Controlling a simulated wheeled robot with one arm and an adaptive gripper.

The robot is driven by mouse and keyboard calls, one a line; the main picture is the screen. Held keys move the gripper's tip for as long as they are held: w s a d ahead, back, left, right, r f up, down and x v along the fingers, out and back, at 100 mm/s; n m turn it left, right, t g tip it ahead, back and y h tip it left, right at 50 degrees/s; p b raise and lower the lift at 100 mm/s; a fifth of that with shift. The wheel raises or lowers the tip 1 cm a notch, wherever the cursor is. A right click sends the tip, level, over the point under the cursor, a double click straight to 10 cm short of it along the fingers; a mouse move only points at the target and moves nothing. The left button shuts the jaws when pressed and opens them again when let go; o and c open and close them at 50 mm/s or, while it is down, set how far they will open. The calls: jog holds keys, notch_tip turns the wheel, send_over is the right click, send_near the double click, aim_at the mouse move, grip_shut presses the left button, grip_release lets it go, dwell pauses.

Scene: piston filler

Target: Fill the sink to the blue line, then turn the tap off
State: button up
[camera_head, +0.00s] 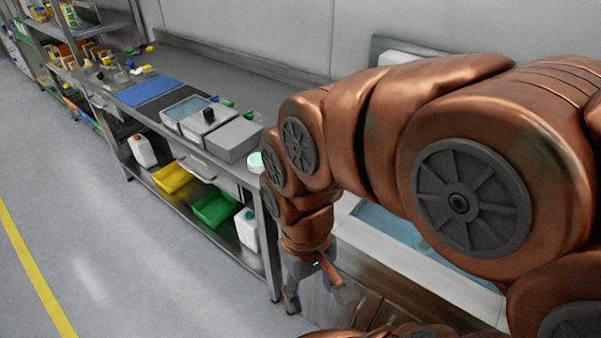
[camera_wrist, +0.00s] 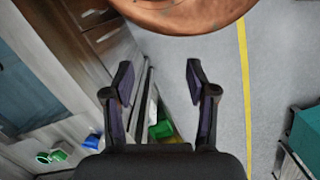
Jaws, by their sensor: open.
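The sink (camera_head: 345,234) is partly in view behind my arm, with a pale rim and a bluish inside that shows in pieces. What looks like its blue-green inside also shows at the left of the wrist view (camera_wrist: 22,95). I cannot make out the blue line or the water level. The tap is not visible; my arm covers much of that area. My gripper (camera_head: 319,297) hangs low in front of the sink's cabinet, pointing down. In the wrist view my gripper (camera_wrist: 159,76) is open, with nothing between its fingers.
A long steel bench (camera_head: 262,95) stands left of the sink, with grey boxes (camera_head: 232,139) and a blue mat (camera_head: 147,91) on top. Yellow (camera_head: 172,177) and green bins (camera_head: 214,208) sit on its lower shelf. Wooden drawers (camera_wrist: 103,33) are close by. The floor (camera_head: 110,220) at left is clear.

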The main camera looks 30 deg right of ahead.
jog(key=shift+o, duration=0.4)
jog(key=w+d+r+m+y+p, duration=0.1)
jog(key=w+d+r+m, duration=0.1)
jog(key=w, duration=0.7)
jog(key=shift+w+d+r+m, duration=0.25)
jog(key=shift+r+m, duration=0.05)
jog(key=shift+m, duration=0.4)
jog(key=w+d+f+m+y+p, duration=0.1)
jog(key=w+d+f+m, duration=0.1)
jog(key=w+d+m, duration=0.35)
jog(key=w+d+f+m+y+p, duration=0.1)
jog(key=w+d+f+m, duration=0.1)
jog(key=w+d, duration=0.65)
jog(key=w+d+f+m+y+p, duration=0.1)
jog(key=w+d+f+m, duration=0.3)
jog(key=d, duration=0.5)
jog(key=shift+n, duration=0.45)
jog(key=shift+w+a+p+x, duration=0.15)
jog(key=shift+p+x, duration=0.3)
jog(key=shift+x, duration=0.6)
jog(key=shift+w+a+p+x, duration=0.1)
jog(key=shift+p+x, duration=0.35)
jog(key=shift+x, duration=0.55)
jog(key=shift+w+a+p+x, duration=0.15)
jog(key=shift+p+x, duration=0.3)
jog(key=shift+x, duration=0.6)
jog(key=shift+r, duration=0.1)
jog(key=c, duration=1.1)
jog(key=shift+c, duration=0.2)
